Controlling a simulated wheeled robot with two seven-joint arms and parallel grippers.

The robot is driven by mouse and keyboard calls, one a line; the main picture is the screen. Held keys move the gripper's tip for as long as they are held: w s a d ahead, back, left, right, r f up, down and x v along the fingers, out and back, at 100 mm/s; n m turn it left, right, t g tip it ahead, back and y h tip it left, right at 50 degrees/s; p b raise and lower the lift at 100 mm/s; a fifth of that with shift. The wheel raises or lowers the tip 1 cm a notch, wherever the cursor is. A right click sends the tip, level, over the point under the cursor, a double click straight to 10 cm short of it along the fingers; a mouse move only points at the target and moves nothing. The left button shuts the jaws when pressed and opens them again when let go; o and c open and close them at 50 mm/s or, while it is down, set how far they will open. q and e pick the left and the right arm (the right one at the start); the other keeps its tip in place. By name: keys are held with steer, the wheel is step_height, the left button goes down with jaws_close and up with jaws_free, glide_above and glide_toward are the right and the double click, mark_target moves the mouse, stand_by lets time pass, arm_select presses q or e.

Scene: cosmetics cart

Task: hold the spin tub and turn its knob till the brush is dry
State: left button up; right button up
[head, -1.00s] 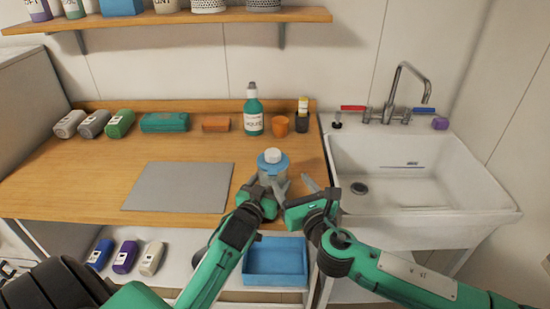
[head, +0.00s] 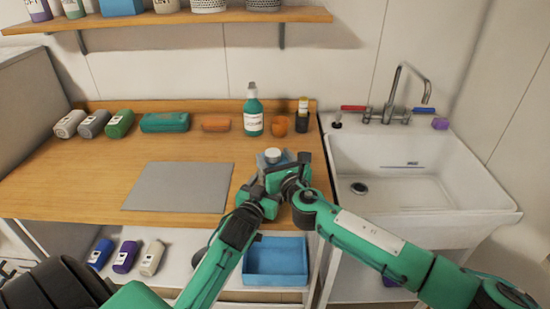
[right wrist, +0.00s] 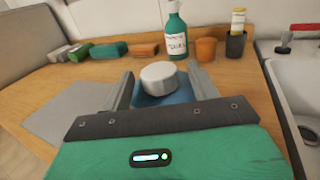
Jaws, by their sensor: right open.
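The spin tub stands on the wooden counter near its front edge, with a blue lid (head: 263,160) and a pale round knob (head: 273,154) on top. My left gripper (head: 262,187) is at the tub's near side; its fingers and most of the tub's body are hidden behind the arms. My right gripper (head: 289,166) is over the tub's right side. In the right wrist view, its two fingers stand open on either side of the knob (right wrist: 158,77), with the blue lid (right wrist: 166,98) below. I cannot tell whether the fingers touch the knob. The brush is not visible.
A green bottle (head: 253,112), an orange cup (head: 278,125) and a dark cup (head: 302,122) stand behind the tub. A grey mat (head: 178,187) lies to the left. A white sink (head: 420,212) is at the right, and a blue bin (head: 276,262) sits below the counter.

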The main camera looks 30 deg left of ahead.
steer(key=shift+w+a, duration=0.1)
steer(key=shift+c, duration=0.2)
steer(key=c, duration=0.9)
steer(key=shift+w+n+g+y, duration=0.15)
steer(key=shift+n+g+y, duration=0.8)
steer(key=shift+g, duration=0.7)
steer(key=shift+w+n+g+y, duration=0.15)
steer(key=shift+n+g+y, duration=0.4)
steer(key=shift+n+g, duration=0.9)
steer(key=shift+c, duration=0.2)
steer(key=shift+g, duration=0.3)
steer(key=o, duration=1)
steer(key=shift+d, duration=0.2)
steer(key=v, duration=1.2)
